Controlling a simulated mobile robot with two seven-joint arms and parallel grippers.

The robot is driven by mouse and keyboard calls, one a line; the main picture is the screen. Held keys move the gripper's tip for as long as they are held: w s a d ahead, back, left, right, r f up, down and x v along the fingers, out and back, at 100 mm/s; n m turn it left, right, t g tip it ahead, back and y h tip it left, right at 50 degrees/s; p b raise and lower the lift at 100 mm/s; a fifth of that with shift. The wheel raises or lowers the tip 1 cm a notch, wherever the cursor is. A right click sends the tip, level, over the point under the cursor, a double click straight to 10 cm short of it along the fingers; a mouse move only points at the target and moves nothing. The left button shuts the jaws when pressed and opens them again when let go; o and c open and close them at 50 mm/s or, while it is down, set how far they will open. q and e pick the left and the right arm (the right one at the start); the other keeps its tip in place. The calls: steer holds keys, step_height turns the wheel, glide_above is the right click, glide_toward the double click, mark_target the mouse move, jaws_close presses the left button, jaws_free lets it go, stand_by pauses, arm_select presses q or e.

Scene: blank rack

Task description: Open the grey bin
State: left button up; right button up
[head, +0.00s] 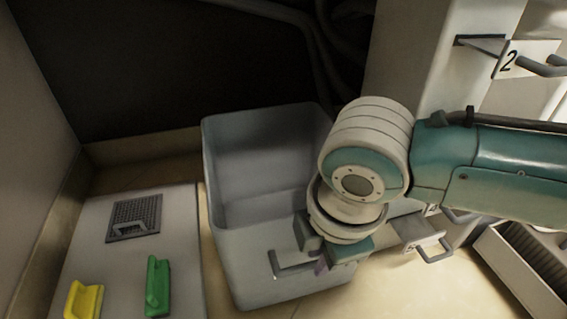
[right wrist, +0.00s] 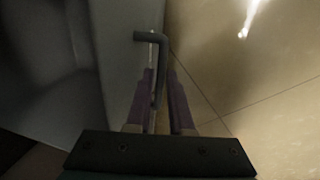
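The grey bin (head: 226,231) stands left of centre in the head view. Its top is uncovered, and the part of its inside that I see looks empty. Its bar handle (head: 290,271) is on the front wall and also shows in the right wrist view (right wrist: 158,60). My right gripper (head: 322,262) is at this handle, pointing down. In the right wrist view its two purple fingers (right wrist: 161,90) stand on either side of the bar, with narrow gaps seeming to show; contact is hard to make out. My right arm hides the bin's right side. My left gripper is not in view.
A pale panel (head: 95,249) with a mesh vent, a green handle (head: 158,285) and a yellow handle (head: 84,300) lies left of the bin. A white rack with a "2" label (head: 509,61) stands right. Tan floor (head: 420,285) is free at front right.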

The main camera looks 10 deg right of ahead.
jaws_close()
stand_by(1.0)
